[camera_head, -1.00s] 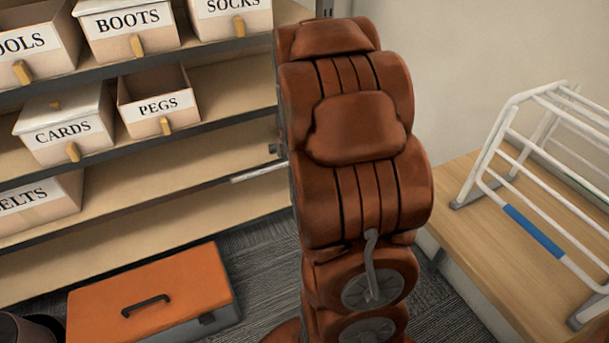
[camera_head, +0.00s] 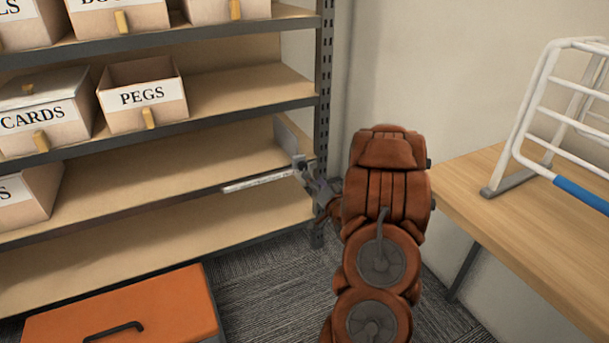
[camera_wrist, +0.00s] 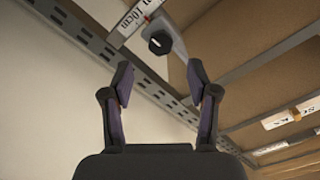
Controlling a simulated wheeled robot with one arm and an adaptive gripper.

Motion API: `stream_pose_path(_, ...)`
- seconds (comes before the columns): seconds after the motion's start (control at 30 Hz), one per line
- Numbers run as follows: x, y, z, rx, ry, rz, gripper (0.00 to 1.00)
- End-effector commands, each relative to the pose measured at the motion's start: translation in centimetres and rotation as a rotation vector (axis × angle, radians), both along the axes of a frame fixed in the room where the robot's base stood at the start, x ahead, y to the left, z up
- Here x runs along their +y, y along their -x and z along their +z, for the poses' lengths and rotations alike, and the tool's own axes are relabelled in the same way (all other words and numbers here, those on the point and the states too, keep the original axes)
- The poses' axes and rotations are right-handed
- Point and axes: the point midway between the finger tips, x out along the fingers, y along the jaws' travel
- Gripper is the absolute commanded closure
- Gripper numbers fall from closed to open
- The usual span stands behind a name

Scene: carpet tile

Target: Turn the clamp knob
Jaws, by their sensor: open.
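The clamp knob (camera_wrist: 160,42) is small and black with a pale line on its face, seen in the wrist view. It sits on a grey metal clamp arm (camera_wrist: 173,29) beside a white ruler bar (camera_wrist: 136,16) marked 10cm. My gripper (camera_wrist: 160,74) is open and empty, its fingertips apart on either side below the knob and not visibly touching it. In the head view the ruler bar (camera_head: 258,181) juts left along the shelf's front, and my gripper (camera_head: 304,168) is at its right end. I cannot make out the knob there.
A perforated shelf post (camera_head: 322,95) stands close to my gripper. The shelves hold labelled boxes, including PEGS (camera_head: 142,97). An orange case (camera_head: 130,310) lies on the carpet. A wooden bench (camera_head: 490,215) with a white rack (camera_head: 575,110) is at the right.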

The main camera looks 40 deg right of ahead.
Motion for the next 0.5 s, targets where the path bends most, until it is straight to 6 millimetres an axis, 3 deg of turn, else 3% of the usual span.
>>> stream_pose_path(0.5,-2.1,-6.1,-0.1,0.0,0.003,0.003,0.41)
